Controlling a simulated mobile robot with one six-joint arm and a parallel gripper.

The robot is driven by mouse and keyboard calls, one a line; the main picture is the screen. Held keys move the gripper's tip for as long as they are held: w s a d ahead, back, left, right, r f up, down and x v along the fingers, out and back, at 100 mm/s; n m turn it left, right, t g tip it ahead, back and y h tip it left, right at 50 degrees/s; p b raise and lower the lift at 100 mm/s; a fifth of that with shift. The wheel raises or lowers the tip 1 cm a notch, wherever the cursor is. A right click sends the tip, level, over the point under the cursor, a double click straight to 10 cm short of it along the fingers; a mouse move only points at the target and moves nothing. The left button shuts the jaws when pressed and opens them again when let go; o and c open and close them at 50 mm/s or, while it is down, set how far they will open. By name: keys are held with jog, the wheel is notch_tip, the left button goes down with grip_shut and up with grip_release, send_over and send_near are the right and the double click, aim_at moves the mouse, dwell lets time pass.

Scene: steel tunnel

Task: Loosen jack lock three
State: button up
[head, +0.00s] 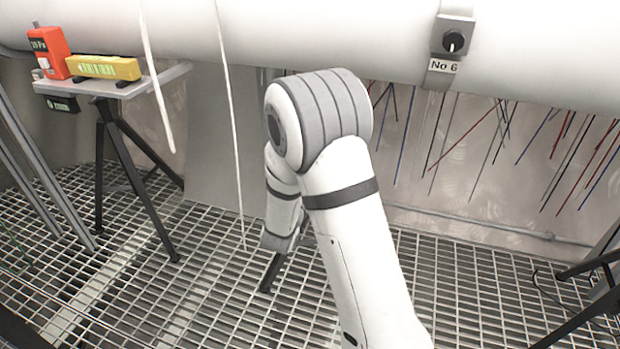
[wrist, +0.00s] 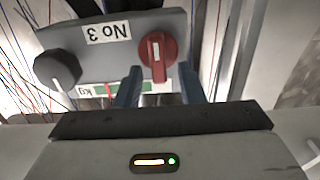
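A grey jack panel (wrist: 112,58) labelled "No 3" appears upside down in the wrist view. It carries a red knob (wrist: 157,55) with a white mark, a round black knob (wrist: 58,68) to the left, and a strip gauge (wrist: 120,88) marked "kg" with red and green parts. My gripper (wrist: 160,72) is open, its two fingers on either side of the red knob's lower end. Small gaps seem to show between fingers and knob; contact is not clear. In the head view, my arm hides most of the gripper, and panel No 3 is not visible.
In the head view, a tripod table (head: 125,86) at the left bears an orange device (head: 50,52) and a yellow level (head: 103,68). A "No 6" knob box (head: 453,40) sits on the large white pipe (head: 300,35). Cords hang near my arm. The grating floor (head: 200,290) is mostly clear.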

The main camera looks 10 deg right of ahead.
grip_shut()
jog(key=shift+n, duration=0.3)
jog(key=n+p, duration=0.4)
jog(key=n, duration=0.1)
jog(key=a+f+n+p, duration=0.1)
jog(key=n+p, duration=0.3)
jog(key=n, duration=0.2)
jog(key=w+n+p, duration=0.1)
jog(key=n+p, duration=0.3)
jog(key=n, duration=0.2)
jog(key=shift+a+f, duration=0.25)
jog(key=shift+f, duration=0.15)
jog(key=shift+n, duration=0.3)
dwell(0.3)
